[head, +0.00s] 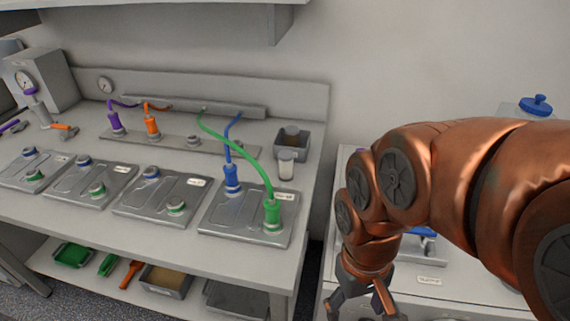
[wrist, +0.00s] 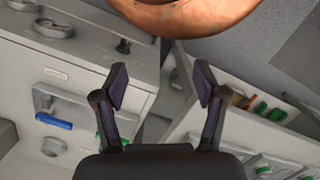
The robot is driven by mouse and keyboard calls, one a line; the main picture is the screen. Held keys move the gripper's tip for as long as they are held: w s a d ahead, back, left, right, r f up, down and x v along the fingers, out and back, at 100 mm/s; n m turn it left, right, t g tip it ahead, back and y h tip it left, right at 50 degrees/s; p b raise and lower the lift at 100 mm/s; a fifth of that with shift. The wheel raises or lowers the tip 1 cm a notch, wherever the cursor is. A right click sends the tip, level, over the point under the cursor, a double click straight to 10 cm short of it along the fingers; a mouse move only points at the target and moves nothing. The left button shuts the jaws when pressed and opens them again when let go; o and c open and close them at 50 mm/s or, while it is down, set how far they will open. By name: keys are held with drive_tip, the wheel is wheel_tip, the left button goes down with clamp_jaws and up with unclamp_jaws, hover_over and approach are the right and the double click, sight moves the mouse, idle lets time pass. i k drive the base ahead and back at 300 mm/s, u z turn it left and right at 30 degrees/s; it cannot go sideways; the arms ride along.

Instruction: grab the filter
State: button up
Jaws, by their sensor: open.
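My gripper (head: 358,302) is open and points down in front of the cabinet at the right of the head view. In the wrist view its two dark fingers (wrist: 160,84) stand apart with nothing between them. No object is clearly recognisable as the filter. A small pale cylinder (head: 286,166) stands upright near the bench's right end, beside a grey bin (head: 303,147) holding a brownish round piece (head: 292,131); I cannot tell whether either is the filter. Both are well apart from my gripper, up and to the left in the head view.
The bench (head: 150,243) carries several grey plates; blue and green plugs with cables stand on the rightmost plate (head: 247,211). Purple (head: 114,123) and orange (head: 151,126) plugs stand behind. A gap separates bench and cabinet.

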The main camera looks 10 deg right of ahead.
sight(286, 156)
drive_tip(key=z, duration=2.8)
drive_tip(key=k, duration=1.8)
drive_tip(key=u, duration=2.1)
drive_tip(key=i, duration=0.95)
